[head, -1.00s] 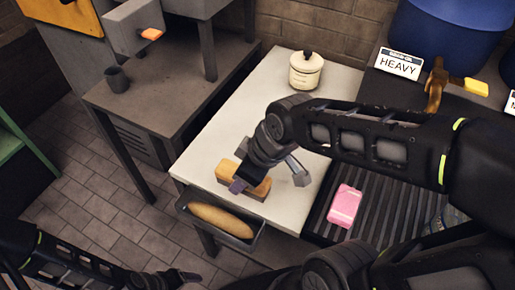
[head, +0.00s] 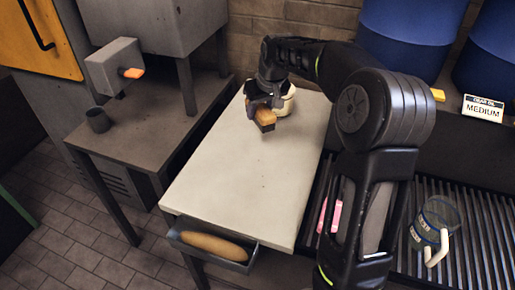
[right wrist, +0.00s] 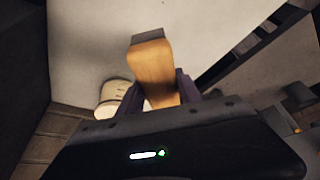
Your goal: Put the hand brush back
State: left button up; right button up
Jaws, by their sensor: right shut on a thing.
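The hand brush (head: 262,117), a tan wooden block with a dark underside, is between the fingers of my right gripper (head: 264,103). It is over the far end of the pale tabletop (head: 240,175), close to the cream canister (head: 288,98). I cannot tell whether the brush touches the top. In the right wrist view the brush (right wrist: 152,70) sits between both fingers (right wrist: 155,92), with the canister (right wrist: 114,95) beside it. My left gripper is out of view.
A grey tray (head: 252,262) holding a tan, loaf-like thing (head: 213,245) hangs at the table's front edge. A pink block (head: 330,214) and a glass mug (head: 434,222) are on the ribbed surface at right. The tabletop's middle is clear.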

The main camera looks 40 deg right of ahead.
jog(key=shift+f, duration=0.1)
jog(key=shift+f, duration=2.5)
jog(key=shift+f+b, duration=0.3)
jog(key=shift+f, duration=2.15)
jog(key=shift+f, duration=0.1)
jog(key=shift+f, duration=0.15)
jog(key=o, duration=1.3)
jog(key=shift+a, duration=0.1)
